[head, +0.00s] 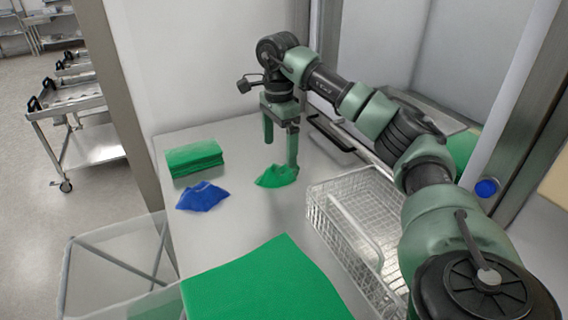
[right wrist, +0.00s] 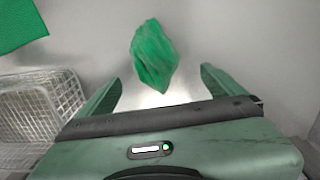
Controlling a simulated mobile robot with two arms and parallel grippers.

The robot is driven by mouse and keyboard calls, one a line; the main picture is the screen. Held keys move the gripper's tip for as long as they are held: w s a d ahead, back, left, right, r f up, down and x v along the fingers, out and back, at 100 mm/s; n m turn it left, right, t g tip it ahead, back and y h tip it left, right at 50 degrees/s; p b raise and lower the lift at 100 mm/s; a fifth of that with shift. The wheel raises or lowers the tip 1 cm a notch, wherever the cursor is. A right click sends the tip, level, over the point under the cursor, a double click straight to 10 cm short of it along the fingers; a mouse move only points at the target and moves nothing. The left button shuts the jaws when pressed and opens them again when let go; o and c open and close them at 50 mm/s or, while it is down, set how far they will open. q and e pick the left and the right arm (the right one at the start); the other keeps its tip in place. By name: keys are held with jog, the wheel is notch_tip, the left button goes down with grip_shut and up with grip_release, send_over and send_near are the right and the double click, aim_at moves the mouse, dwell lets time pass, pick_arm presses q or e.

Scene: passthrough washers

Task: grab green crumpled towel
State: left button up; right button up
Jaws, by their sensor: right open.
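The green crumpled towel (head: 275,177) lies on the light grey table in the head view. It also shows in the right wrist view (right wrist: 154,56), ahead of and between the fingers. My right gripper (head: 281,156) is open and points down above the towel, with one finger in front of or beside its right part; I cannot tell whether they touch. My left gripper is not in view.
A blue crumpled towel (head: 202,196) and a folded green stack (head: 194,158) lie to the left. A wire basket (head: 345,215) stands right of the towel. A flat green cloth (head: 262,285) lies at the front. The table between them is clear.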

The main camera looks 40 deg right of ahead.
aim_at(278, 166)
jog(key=shift+s+a+f+p, duration=0.35)
jog(key=shift+a+f+p, duration=0.15)
jog(key=shift+a+f, duration=0.15)
jog(key=shift+a+f+p, duration=0.1)
jog(key=shift+f+p, duration=0.45)
jog(key=shift+f, duration=0.05)
jog(key=f, duration=0.1)
jog(key=f+p, duration=0.1)
jog(key=shift+w+d+f, duration=0.1)
jog(key=shift+d+f, duration=0.25)
jog(key=shift+f, duration=0.5)
jog(key=shift+a, duration=0.1)
jog(key=shift+c, duration=0.4)
jog(key=c, duration=1.5)
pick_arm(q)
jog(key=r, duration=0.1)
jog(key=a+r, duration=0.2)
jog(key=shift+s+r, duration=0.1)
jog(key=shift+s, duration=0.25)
pick_arm(e)
jog(key=shift+o, duration=0.2)
jog(key=shift+r, duration=0.1)
